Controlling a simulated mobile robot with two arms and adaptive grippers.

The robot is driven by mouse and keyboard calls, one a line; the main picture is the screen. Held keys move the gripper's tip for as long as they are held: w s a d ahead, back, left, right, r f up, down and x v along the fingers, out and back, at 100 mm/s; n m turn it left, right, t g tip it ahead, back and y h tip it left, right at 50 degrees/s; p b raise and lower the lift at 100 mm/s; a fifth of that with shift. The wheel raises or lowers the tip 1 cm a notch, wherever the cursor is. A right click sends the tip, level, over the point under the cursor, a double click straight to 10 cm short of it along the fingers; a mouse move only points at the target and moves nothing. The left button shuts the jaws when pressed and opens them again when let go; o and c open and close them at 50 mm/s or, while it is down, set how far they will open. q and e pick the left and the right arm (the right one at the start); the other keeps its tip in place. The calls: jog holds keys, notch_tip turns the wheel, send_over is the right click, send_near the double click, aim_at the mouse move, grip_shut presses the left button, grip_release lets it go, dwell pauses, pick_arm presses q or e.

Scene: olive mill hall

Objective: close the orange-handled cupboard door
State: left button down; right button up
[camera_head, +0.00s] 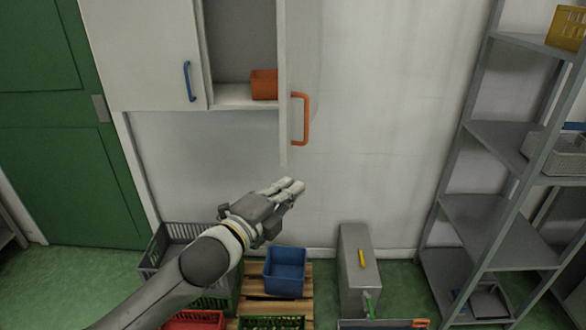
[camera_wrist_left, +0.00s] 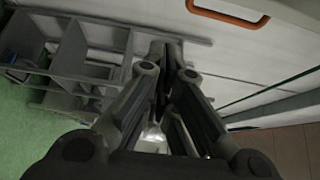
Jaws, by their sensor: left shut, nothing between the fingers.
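The cupboard door (camera_head: 284,80) with the orange handle (camera_head: 306,118) stands open, seen nearly edge-on at the right side of the wall cupboard in the head view. The orange handle also shows at the top of the left wrist view (camera_wrist_left: 230,14). My left gripper (camera_head: 293,187) is shut and empty, below the door's lower edge and apart from the handle. In the left wrist view its fingers (camera_wrist_left: 166,62) are together with nothing between them. My right gripper is in neither view.
An orange bin (camera_head: 264,84) stands inside the open cupboard. The blue-handled door (camera_head: 150,55) beside it is closed. Crates and a blue bin (camera_head: 285,271) stand below, with a grey metal box (camera_head: 358,265) to their right. A shelf rack (camera_head: 490,210) stands at the right.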

pick_arm(q)
jog(key=p+x, duration=0.2)
jog(key=x, duration=0.7)
jog(key=a, duration=0.1)
jog(key=a+p, duration=0.1)
jog(key=a, duration=0.2)
jog(key=shift+w+r+p, duration=0.1)
jog(key=shift+w+p, duration=0.2)
jog(key=shift+p, duration=0.05)
jog(key=shift+a, duration=0.1)
